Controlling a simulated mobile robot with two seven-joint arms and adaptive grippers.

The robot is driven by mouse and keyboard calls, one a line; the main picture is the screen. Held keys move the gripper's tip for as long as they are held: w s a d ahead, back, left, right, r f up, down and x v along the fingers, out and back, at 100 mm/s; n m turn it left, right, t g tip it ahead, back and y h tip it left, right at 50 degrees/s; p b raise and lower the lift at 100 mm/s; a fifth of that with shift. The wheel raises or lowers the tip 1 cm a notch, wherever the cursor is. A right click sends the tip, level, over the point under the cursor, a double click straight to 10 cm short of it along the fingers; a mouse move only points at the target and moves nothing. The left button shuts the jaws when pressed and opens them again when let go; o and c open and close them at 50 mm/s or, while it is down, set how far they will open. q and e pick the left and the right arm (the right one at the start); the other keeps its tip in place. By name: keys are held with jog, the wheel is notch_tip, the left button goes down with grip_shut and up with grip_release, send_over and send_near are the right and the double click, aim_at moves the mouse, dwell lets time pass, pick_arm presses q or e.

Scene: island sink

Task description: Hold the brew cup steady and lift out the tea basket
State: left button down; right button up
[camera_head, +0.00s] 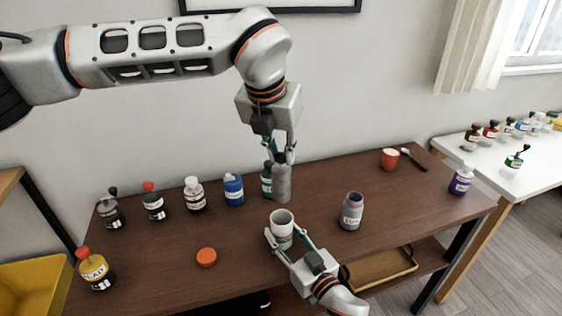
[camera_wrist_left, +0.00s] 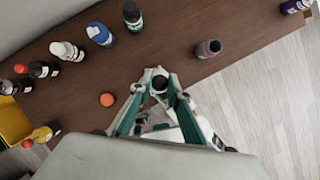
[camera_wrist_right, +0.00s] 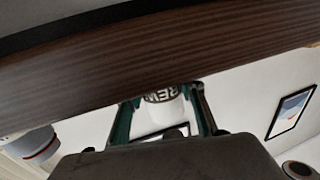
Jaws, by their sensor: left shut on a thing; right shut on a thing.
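The brew cup (camera_head: 281,229) is white and stands upright near the front of the brown table. My right gripper (camera_head: 284,236) is shut on its sides. In the right wrist view, the lettered cup (camera_wrist_right: 163,95) sits between the fingers. The tea basket (camera_head: 282,184) is a grey cylinder hanging upright from my left gripper (camera_head: 285,155), which is shut on its top. The basket's lower end shows just above the cup's rim in the head view, apart from it. In the left wrist view, the fingers close around a dark round top (camera_wrist_left: 159,83).
An orange lid (camera_head: 206,257) lies left of the cup, and an open grey jar (camera_head: 352,211) stands to its right. Several bottles line the back left, including a blue one (camera_head: 233,189). A red cup (camera_head: 389,159) and a purple bottle (camera_head: 461,180) stand at the right.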

dwell(0.4)
dwell(0.3)
jog(key=o, duration=1.2)
jog(key=shift+o, duration=0.2)
jog(key=shift+s, duration=0.1)
